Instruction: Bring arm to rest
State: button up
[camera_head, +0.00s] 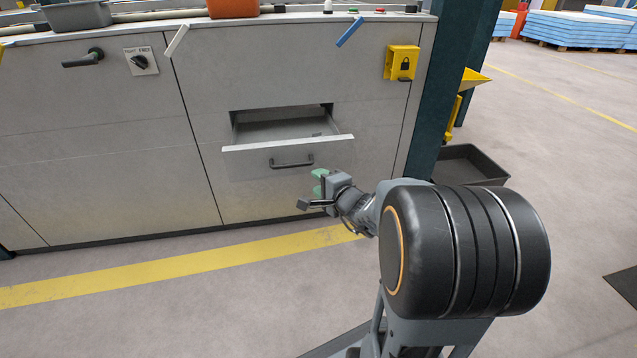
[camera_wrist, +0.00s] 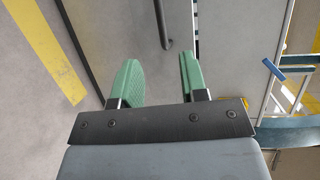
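My gripper (camera_head: 318,182) has green fingers and is at the end of my arm, in front of the grey machine cabinet, near an open drawer (camera_head: 288,142). In the wrist view the two green fingers (camera_wrist: 158,80) stand apart with nothing between them. The drawer's dark bar handle (camera_head: 291,163) is just behind and left of the fingers in the head view. A dark handle also shows beyond the fingers in the wrist view (camera_wrist: 162,25). The fingers look apart from it.
The cabinet (camera_head: 90,150) fills the left and middle. A yellow lock box (camera_head: 401,62) is on its right. A dark bin (camera_head: 468,165) stands on the floor behind my arm. A yellow floor line (camera_head: 180,265) runs before the cabinet. The floor in front is clear.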

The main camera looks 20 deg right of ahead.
jog(key=shift+d, duration=0.1)
jog(key=s+a+r+n+g+y+p, duration=0.4)
jog(key=a+r+p, duration=0.3)
jog(key=r+p, duration=0.35)
jog(key=s+a+r+n+g+y+p, duration=0.2)
jog(key=s+a+r+n+g+p, duration=0.2)
jog(key=a+r+n+p, duration=0.5)
jog(key=s+d+r+n+g+h+p, duration=0.2)
jog(key=s+d+r+h+p, duration=0.1)
jog(key=r+p, duration=0.7)
jog(key=s+d+r+n+g+h+p, duration=0.2)
jog(key=s+r+h+p, duration=0.3)
jog(key=r+p, duration=0.5)
jog(key=s+d+p, duration=0.1)
jog(key=p, duration=0.2)
jog(key=shift+s+r, duration=0.25)
jog(key=shift+s, duration=0.15)
